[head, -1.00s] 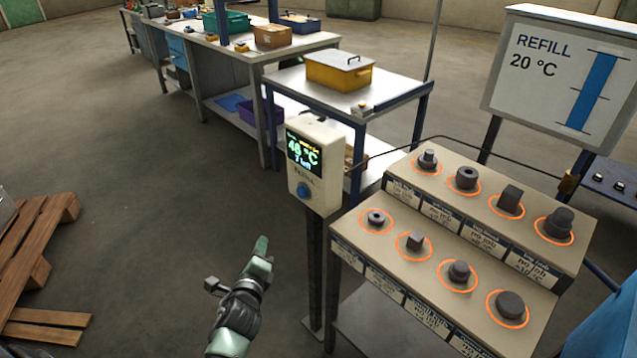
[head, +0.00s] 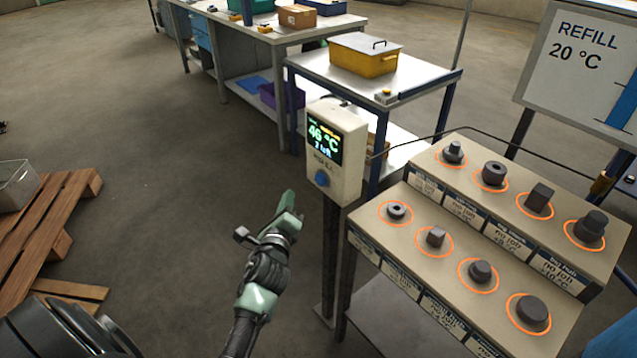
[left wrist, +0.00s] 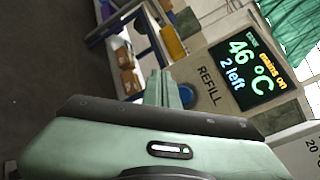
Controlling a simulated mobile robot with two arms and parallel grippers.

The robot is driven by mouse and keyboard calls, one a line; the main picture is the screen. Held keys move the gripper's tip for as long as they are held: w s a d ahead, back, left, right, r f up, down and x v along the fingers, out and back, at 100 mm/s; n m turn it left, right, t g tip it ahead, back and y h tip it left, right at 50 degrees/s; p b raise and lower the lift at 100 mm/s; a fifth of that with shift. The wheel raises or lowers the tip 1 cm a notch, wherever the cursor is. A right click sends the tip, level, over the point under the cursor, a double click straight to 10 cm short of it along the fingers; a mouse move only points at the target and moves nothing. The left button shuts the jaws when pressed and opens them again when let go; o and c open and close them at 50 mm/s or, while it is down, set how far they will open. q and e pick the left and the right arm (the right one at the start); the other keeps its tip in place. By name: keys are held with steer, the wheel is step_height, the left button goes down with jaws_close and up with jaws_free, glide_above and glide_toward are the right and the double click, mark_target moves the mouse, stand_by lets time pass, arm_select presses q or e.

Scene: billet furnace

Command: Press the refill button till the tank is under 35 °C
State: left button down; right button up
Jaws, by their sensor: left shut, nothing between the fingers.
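The refill box (head: 349,172) is a cream unit on a dark post. Its screen (head: 323,138) reads 46 °C and "2 left"; in the left wrist view the screen (left wrist: 248,68) also reads "mains on". The blue round refill button (head: 322,178) sits below the screen. It also shows in the left wrist view (left wrist: 187,95), partly hidden behind my fingers. My left gripper (head: 288,198) is shut and empty, to the left of the button and slightly lower, apart from it in the head view. In the left wrist view its fingers (left wrist: 162,88) point up beside the button. My right gripper is not in view.
A stepped rack (head: 400,222) with several dark metal parts in orange rings stands right of the box. A sign (head: 580,60) reads "REFILL 20 °C". A table with a yellow box (head: 364,56) stands behind. Wooden pallets (head: 50,225) lie at the left.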

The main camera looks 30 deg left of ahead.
mark_target(321, 180)
arm_select(q)
steer(key=w+d+b, duration=0.2)
steer(key=w, duration=0.4)
steer(key=shift+d, duration=0.25)
stand_by(1.8)
steer(key=shift+w+d, duration=0.1)
steer(key=shift+w, duration=0.3)
steer(key=shift+w+d+b, duration=0.25)
steer(key=shift+w+b, duration=0.15)
steer(key=shift+w, duration=0.1)
stand_by(0.7)
stand_by(0.3)
steer(key=shift+s+a+p, duration=0.35)
steer(key=shift+s+p, duration=0.2)
steer(key=shift+s, duration=0.35)
steer(key=shift+s, duration=0.1)
